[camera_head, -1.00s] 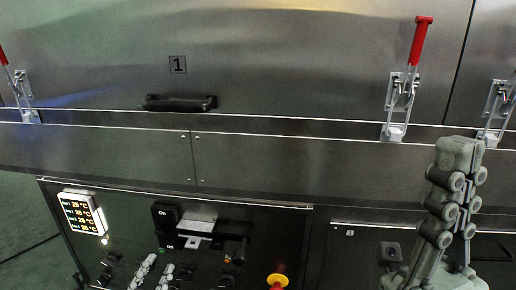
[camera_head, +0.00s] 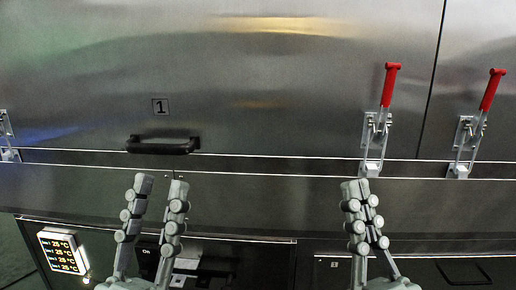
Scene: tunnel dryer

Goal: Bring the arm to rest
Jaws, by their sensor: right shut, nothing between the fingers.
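My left gripper (camera_head: 160,186) stands upright at the lower left, below the black door handle (camera_head: 163,146). Its two fingers are apart with nothing between them. My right gripper (camera_head: 355,188) stands upright at the lower middle right, its fingertips together and empty. In the picture its tips lie just below the foot of a toggle clamp with a red handle (camera_head: 389,86). I cannot tell whether the tips touch the metal front. Both arms run out of the bottom of the picture.
The steel door panel marked 1 (camera_head: 160,106) fills the upper view. A second red-handled clamp (camera_head: 492,90) is at the right. A lit temperature display (camera_head: 62,251) is at the lower left. A dark control panel (camera_head: 225,267) lies partly behind my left gripper.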

